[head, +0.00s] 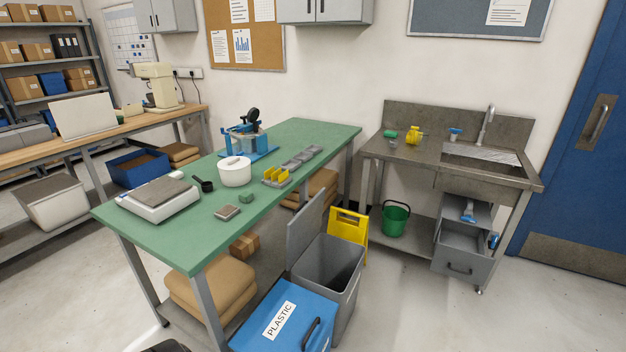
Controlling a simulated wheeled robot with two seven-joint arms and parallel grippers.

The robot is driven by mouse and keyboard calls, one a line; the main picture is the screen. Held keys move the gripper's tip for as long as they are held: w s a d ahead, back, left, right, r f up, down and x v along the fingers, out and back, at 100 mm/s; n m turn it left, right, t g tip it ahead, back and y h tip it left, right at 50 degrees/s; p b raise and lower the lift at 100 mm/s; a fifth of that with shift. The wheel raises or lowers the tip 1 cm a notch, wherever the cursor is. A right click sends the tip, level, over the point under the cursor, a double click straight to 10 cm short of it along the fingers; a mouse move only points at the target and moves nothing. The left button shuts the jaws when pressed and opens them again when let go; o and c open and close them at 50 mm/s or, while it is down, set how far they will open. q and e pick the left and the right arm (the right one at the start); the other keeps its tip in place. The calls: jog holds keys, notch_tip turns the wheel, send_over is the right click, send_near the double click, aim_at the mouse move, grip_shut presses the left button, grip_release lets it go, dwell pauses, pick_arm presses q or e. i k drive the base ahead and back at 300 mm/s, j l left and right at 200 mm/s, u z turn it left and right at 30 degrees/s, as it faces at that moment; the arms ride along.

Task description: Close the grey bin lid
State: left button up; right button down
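Neither of my grippers shows in the head view.
The blue bin (258,322) marked PLASTIC has its lid down, with a dark handle on top. A yellow floor sign (349,227) stands behind the grey bin. The green table (180,238) is on the left, the sink bench (405,152) behind right. Floor at right is clear.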

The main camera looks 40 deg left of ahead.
aim_at(306, 224)
jog(key=k+j, duration=0.1)
jog(key=j, duration=0.35)
jog(key=k+j, duration=0.1)
jog(key=j, duration=0.35)
jog(key=k+j, duration=0.15)
jog(key=j, duration=0.3)
jog(key=k+j, duration=0.1)
jog(key=j, duration=0.35)
jog(key=k+j, duration=0.1)
jog(key=j, duration=0.35)
jog(key=k+j, duration=0.1)
jog(key=j, duration=0.3)
jog(key=j+z, duration=0.15)
jog(key=j, duration=1.1)
